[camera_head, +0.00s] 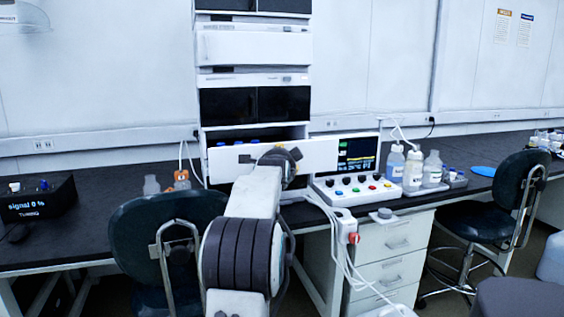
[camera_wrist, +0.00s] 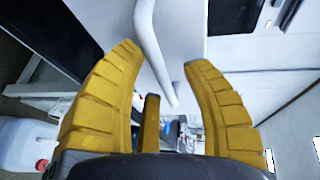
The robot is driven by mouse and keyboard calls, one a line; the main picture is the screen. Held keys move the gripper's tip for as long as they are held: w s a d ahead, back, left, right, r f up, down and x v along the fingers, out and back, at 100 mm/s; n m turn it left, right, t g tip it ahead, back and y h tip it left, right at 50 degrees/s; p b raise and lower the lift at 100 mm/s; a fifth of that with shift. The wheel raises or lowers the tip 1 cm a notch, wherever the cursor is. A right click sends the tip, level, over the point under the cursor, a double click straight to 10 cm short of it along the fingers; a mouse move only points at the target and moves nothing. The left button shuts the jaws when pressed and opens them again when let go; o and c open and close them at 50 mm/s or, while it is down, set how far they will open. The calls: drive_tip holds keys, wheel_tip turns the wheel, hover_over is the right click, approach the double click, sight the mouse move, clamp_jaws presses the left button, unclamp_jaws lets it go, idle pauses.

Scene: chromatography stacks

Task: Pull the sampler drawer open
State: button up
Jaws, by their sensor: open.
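The sampler drawer (camera_head: 228,163) has a white front low in the instrument stack. The front stands forward of the stack, and blue-capped vials (camera_head: 240,142) show in the dark opening behind its top edge. My arm hides part of the front. In the wrist view, a white bar handle (camera_wrist: 151,45) runs down the white drawer front (camera_wrist: 182,40) and passes between my gripper's yellow fingers. My gripper (camera_wrist: 160,57) is open, with a finger on each side of the handle. I see no clear contact with the bar. The fingers are hard to make out in the head view.
A control panel with a screen (camera_head: 357,154) and knobs stands right of the drawer. Bottles (camera_head: 413,170) stand farther right on the dark bench. A chair (camera_head: 155,235) is close at left, another (camera_head: 500,205) at right. White cables hang in front of the cabinet.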

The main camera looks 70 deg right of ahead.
drive_tip(key=shift+a, duration=0.1)
drive_tip(key=v, duration=1.1)
drive_tip(key=shift+s+a, duration=0.15)
drive_tip(key=shift+a, duration=0.25)
idle(0.4)
